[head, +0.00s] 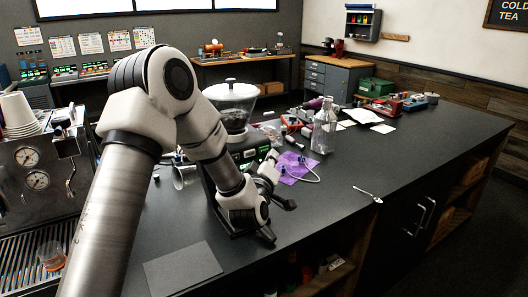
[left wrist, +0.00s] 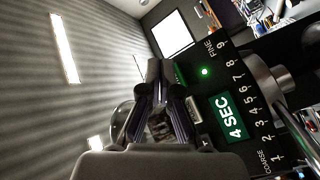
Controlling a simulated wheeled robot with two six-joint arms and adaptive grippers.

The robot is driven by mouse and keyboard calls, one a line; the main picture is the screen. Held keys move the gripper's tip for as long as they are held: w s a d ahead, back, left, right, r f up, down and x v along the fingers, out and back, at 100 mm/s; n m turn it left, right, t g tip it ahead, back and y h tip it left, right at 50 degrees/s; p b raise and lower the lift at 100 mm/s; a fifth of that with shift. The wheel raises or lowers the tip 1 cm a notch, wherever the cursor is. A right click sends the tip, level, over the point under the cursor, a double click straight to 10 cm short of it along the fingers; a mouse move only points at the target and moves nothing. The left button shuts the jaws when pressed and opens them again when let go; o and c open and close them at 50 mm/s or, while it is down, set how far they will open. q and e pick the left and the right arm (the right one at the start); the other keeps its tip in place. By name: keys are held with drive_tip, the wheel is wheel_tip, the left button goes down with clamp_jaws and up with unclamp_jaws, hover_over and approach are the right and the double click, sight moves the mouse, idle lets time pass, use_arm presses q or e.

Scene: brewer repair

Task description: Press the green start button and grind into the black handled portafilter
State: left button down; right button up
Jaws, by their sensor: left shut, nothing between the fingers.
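The coffee grinder (head: 234,118) stands on the dark counter, with a clear hopper and dark body partly behind my left arm. Its black front panel fills the right of the left wrist view, with a lit "4SEC" display (left wrist: 231,116), a round green light (left wrist: 205,71) and a scale from coarse to fine. A dark green patch (left wrist: 180,75) shows beside my fingertips, partly hidden; I cannot tell whether it is the start button. My left gripper (left wrist: 160,82) is shut and empty close to the panel; it also shows in the head view (head: 268,168). I cannot clearly make out the black handled portafilter.
A steel espresso machine (head: 35,175) stands at the left. A glass bottle (head: 324,128), a purple cloth (head: 298,168) and a spoon (head: 368,194) lie or stand right of the grinder. A dark mat (head: 182,268) lies in front. The counter's right front is mostly clear.

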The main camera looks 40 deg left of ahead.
use_arm(q)
drive_tip(key=d, duration=0.1)
drive_tip(key=s+d+b, duration=0.1)
drive_tip(key=d, duration=0.2)
drive_tip(key=shift+s, duration=0.3)
idle(0.5)
drive_tip(key=s+d+f+m+g+h, duration=0.2)
drive_tip(key=s+f+g, duration=0.15)
drive_tip(key=f, duration=0.75)
drive_tip(key=s+d+f+m+g+h, duration=0.1)
drive_tip(key=s+d+f+m+g, duration=0.3)
drive_tip(key=f, duration=0.7)
drive_tip(key=s+d+f+h, duration=0.1)
drive_tip(key=s+f+h, duration=0.1)
drive_tip(key=s+f, duration=0.65)
drive_tip(key=s+d+f+m+g+h, duration=0.1)
drive_tip(key=s+f+m+g, duration=0.3)
drive_tip(key=s, duration=0.6)
drive_tip(key=s+d+f+m+g+h, duration=0.1)
drive_tip(key=s+d+f+m+g, duration=0.2)
drive_tip(key=s+f+g, duration=0.3)
drive_tip(key=s+d+f, duration=0.1)
drive_tip(key=s, duration=0.3)
drive_tip(key=shift+d+f+m, duration=0.15)
drive_tip(key=shift+f+m, duration=0.15)
drive_tip(key=shift+m, duration=0.1)
